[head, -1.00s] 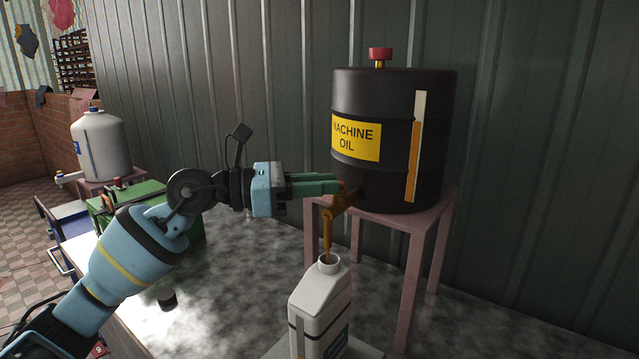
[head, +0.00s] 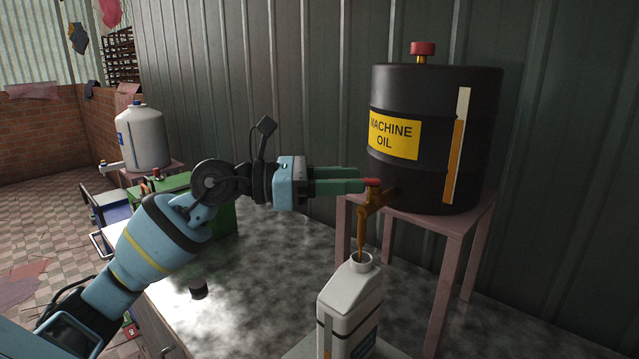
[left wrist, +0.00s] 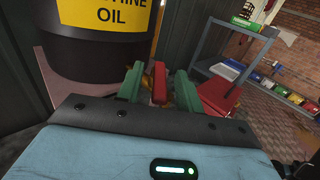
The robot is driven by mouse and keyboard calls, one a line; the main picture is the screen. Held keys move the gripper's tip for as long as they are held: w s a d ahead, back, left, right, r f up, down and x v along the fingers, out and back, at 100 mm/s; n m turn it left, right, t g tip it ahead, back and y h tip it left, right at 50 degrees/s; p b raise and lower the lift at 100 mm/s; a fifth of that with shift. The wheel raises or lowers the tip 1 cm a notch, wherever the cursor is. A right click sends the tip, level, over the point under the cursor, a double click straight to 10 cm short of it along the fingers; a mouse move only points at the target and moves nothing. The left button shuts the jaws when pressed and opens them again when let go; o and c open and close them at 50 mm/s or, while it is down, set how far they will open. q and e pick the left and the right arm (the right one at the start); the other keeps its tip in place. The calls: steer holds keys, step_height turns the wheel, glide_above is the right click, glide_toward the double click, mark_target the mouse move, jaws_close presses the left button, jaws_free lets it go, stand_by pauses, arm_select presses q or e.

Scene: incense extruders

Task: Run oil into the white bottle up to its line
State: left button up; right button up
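The white bottle (head: 350,297) stands upright and uncapped below the brass tap (head: 370,208) of the black machine oil drum (head: 437,140). A thin brown stream of oil (head: 360,245) runs from the spout into its neck. A narrow level strip (head: 327,338) shows on the bottle's left side, cut off by the frame edge; its level and line are unreadable. My left gripper (head: 364,180) is at the tap's red handle. In the left wrist view the handle (left wrist: 159,84) sits between the green fingers (left wrist: 160,86), with narrow gaps beside it. My right gripper is out of view.
The drum stands on a pink stand (head: 455,262) against the corrugated wall. Its orange gauge (head: 455,160) is well over half full. A white container (head: 143,140) and green box (head: 222,212) are farther left.

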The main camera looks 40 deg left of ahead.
arm_select(q)
steer(key=b+v, duration=0.2)
steer(key=v, duration=0.4)
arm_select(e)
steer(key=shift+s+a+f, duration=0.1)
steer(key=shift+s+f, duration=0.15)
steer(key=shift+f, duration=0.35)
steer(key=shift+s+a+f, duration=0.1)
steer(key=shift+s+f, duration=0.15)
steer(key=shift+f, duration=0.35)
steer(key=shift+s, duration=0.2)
